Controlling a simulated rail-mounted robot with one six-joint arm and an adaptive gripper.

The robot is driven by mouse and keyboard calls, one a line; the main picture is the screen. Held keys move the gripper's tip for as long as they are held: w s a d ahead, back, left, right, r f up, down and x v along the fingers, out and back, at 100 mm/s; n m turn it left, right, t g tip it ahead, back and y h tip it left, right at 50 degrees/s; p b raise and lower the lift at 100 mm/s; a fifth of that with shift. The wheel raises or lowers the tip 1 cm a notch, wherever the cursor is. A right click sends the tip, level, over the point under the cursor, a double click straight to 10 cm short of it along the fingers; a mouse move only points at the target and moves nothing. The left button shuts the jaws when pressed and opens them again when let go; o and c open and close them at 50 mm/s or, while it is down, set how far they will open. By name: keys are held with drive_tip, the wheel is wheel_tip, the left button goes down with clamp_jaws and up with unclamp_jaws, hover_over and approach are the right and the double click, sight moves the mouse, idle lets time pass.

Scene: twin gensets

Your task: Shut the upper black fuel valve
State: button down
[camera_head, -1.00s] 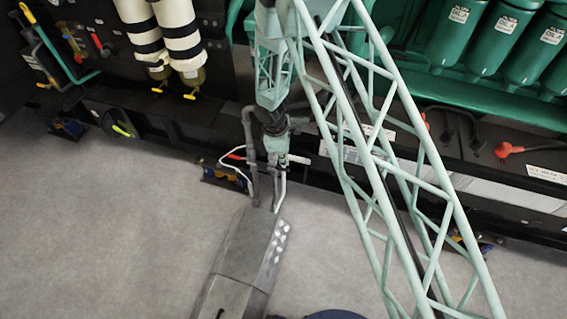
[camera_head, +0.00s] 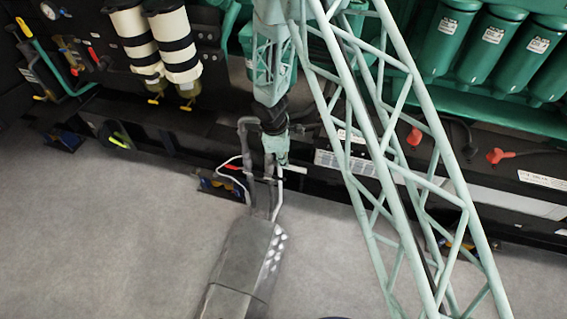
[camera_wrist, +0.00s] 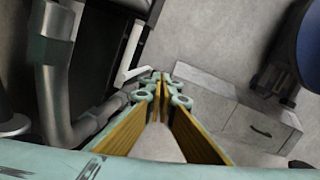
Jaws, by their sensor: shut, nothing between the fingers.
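I cannot pick out the upper black fuel valve with certainty in either view. A group of small valves and pipes is at the upper left of the head view, with a yellow handle (camera_head: 25,27) and a red handle (camera_head: 93,54); dark parts there blend into the dark panel. My gripper (camera_head: 277,160) hangs near the middle of the head view, well to the right of that group, above grey pipes. In the wrist view my gripper (camera_wrist: 164,84) shows yellow-brown inner finger faces meeting at the tips, shut and empty.
Two white filters with black bands (camera_head: 176,45) stand between the valve group and my arm. A grey box (camera_head: 240,265) with pipes stands on the floor below my gripper. Green filters (camera_head: 447,40) line the upper right. Open floor (camera_head: 110,220) lies at lower left.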

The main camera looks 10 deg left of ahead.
sight(278, 178)
drive_tip(key=shift+a, duration=0.15)
drive_tip(key=shift+s+a+r+m+t+p, duration=0.2)
drive_tip(key=shift+a+m+p, duration=0.5)
drive_tip(key=shift+a+p, duration=0.3)
drive_tip(key=shift+s+a+r+m+t+p, duration=0.1)
drive_tip(key=shift+a+m+t+p, duration=0.1)
drive_tip(key=shift+a+m+p, duration=0.65)
drive_tip(key=shift+a, duration=0.25)
drive_tip(key=shift+f, duration=0.1)
drive_tip(key=shift+b+x, duration=1.45)
drive_tip(key=shift+x, duration=5.5)
drive_tip(key=shift+w+a, duration=0.1)
drive_tip(key=shift+f+b, duration=0.2)
drive_tip(key=shift+b, duration=0.1)
